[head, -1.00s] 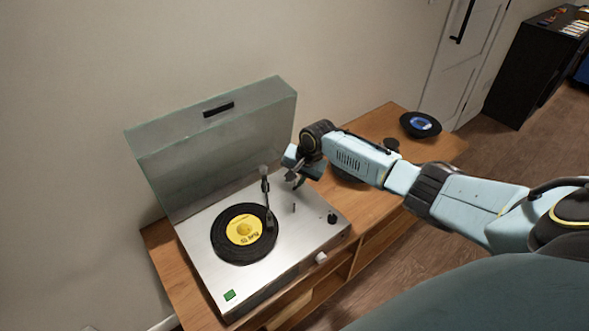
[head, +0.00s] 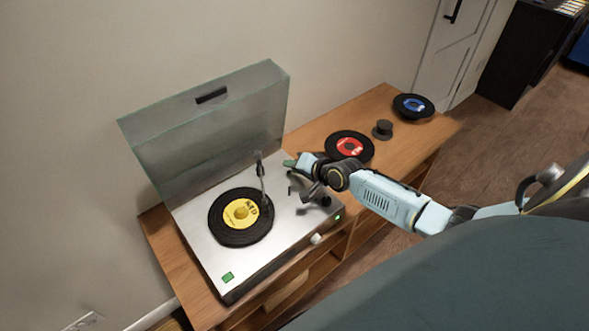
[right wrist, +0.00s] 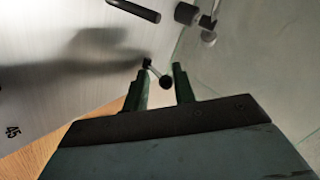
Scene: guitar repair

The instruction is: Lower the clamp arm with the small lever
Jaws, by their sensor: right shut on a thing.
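The clamp arm looks to be the turntable's thin tonearm (head: 263,184). It reaches from its pivot at the back of the silver deck (head: 215,262) to over the right side of the yellow-labelled record (head: 239,217). The small lever (right wrist: 165,82), a short rod with a round dark knob, stands on the deck in the right wrist view. My right gripper (right wrist: 160,72) has its two green fingers on either side of the knob and is shut on it. In the head view my right gripper (head: 289,163) is at the deck's back right. My left gripper is out of view.
The clear lid (head: 215,130) stands open behind the deck. A red-labelled record (head: 349,147), a dark spool-like piece (head: 382,129) and a blue-labelled record (head: 413,106) lie on the wooden cabinet (head: 405,155) to the right. A white knob (head: 316,239) is on the deck's front.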

